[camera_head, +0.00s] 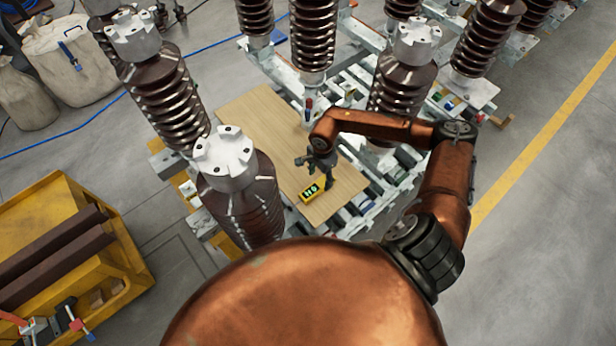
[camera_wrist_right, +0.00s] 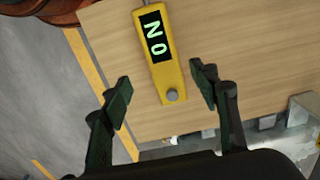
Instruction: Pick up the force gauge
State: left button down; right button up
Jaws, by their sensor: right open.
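The force gauge (camera_head: 312,191) is a yellow block with a black display and green characters. It lies on a wooden board (camera_head: 258,112) near the board's front edge. In the right wrist view the gauge (camera_wrist_right: 171,78) points down between the fingers, with a grey round knob at its near end. My right gripper (camera_head: 322,174) is just above and beside the gauge. In the right wrist view its two fingers (camera_wrist_right: 164,93) are spread apart on either side of the gauge's near end, with gaps on both sides. My left gripper is not in view.
Brown ribbed insulators with grey metal caps, one close at the left (camera_head: 240,190) and one at the right (camera_head: 405,85), flank the board. Metal framework (camera_head: 385,195) lies under and beside it. A yellow crate (camera_head: 120,255) stands at lower left.

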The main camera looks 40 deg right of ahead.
aim_at(319, 185)
jog(key=shift+d+f, duration=0.2)
jog(key=shift+d, duration=0.05)
jog(key=f, duration=0.3)
jog(key=shift+w+a+f+p, duration=0.15)
jog(key=shift+w+f+p, duration=0.05)
jog(key=shift+f+p, duration=0.1)
notch_tip(319, 185, down, 4)
jog(key=shift+w+r, duration=0.1)
jog(key=shift+r, duration=0.15)
jog(key=c, duration=1.4)
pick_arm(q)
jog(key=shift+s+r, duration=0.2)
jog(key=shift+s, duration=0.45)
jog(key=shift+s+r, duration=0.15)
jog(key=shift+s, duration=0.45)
pick_arm(e)
grip_shut()
